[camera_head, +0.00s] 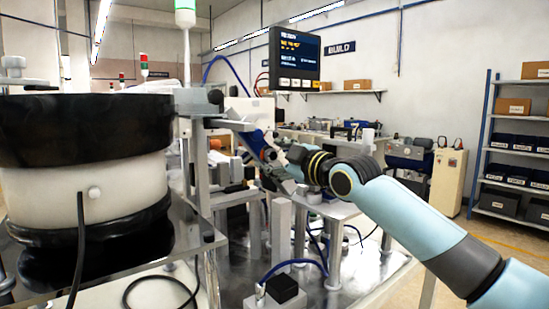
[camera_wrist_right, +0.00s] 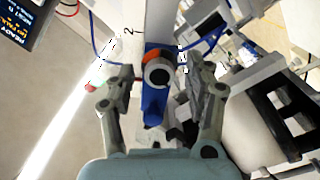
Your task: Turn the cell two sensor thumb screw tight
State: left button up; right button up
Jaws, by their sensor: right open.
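In the head view my right gripper (camera_head: 272,162) is at the blue bracket (camera_head: 250,139), and largely hides the knob. My left gripper is not in view.
A large black-and-white bowl feeder (camera_head: 95,150) stands close on the left. A display (camera_head: 294,57) hangs above the cell. Metal posts and a blue cable (camera_head: 292,264) stand below my right arm. Shelving (camera_head: 512,150) is far right.

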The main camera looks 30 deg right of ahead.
jog(key=shift+w, duration=0.1)
grip_shut()
dwell(0.3)
jog(key=m+p, duration=0.2)
jog(key=m, duration=0.1)
jog(key=shift+r+p, duration=0.15)
jog(key=shift+p, duration=0.15)
jog(key=m+p, duration=0.2)
jog(key=m, duration=0.3)
jog(key=shift+p, duration=0.3)
jog(key=m+p, duration=0.2)
jog(key=m, duration=0.2)
jog(key=shift+d+m+p, duration=0.1)
jog(key=shift+m+p, duration=0.6)
jog(key=shift+m, duration=1.2)
